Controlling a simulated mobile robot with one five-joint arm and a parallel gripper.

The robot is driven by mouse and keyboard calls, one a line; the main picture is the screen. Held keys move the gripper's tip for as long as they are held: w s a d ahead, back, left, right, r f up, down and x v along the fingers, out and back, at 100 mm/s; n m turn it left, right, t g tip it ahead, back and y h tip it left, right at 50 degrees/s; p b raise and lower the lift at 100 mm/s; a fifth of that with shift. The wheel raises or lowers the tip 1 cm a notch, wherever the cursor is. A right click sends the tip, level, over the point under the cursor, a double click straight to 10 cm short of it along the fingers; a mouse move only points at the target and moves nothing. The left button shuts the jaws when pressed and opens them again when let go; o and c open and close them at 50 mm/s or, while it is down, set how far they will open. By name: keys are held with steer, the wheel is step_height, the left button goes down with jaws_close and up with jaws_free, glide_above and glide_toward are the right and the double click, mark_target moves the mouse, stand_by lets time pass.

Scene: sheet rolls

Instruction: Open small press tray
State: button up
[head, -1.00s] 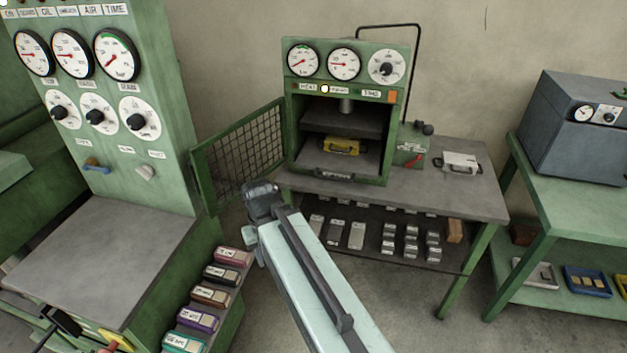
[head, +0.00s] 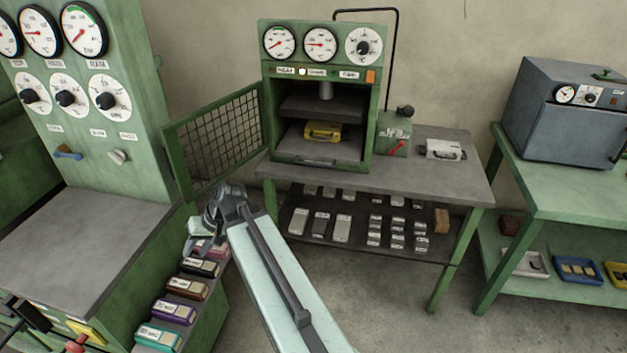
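The small green press (head: 320,100) stands on a grey-topped bench, its mesh door (head: 216,142) swung open to the left. Inside, a grey upper plate hangs above the press tray (head: 345,149). The tray sits in the lower opening with a handle (head: 318,161) along its front edge. A yellow block-like item (head: 322,132) rests on the tray. My gripper (head: 203,232) is at the end of my arm, left of and below the press, in front of the bench. It is apart from the tray.
A green pump unit with a red lever (head: 394,140) stands right of the press. A metal item (head: 441,149) lies on the bench (head: 455,179). The large gauge cabinet (head: 84,100) is close at left, with labelled boxes (head: 188,289) beside my gripper.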

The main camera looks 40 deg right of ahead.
steer(key=w+d+f+m+t+b, duration=0.3)
steer(key=d+t+b, duration=0.1)
steer(key=d, duration=0.5)
steer(key=m+t+h+b, duration=0.9)
steer(key=m+t+b, duration=0.2)
steer(key=m, duration=0.2)
glide_toward(313, 164)
steer(key=w, duration=0.2)
steer(key=x, duration=0.5)
steer(key=p+x, duration=0.1)
steer(key=x, duration=0.2)
steer(key=shift+w+d+f, duration=0.1)
steer(key=shift+w+d, duration=0.15)
steer(key=shift+d, duration=0.15)
jaws_close()
steer(key=shift+a, duration=0.1)
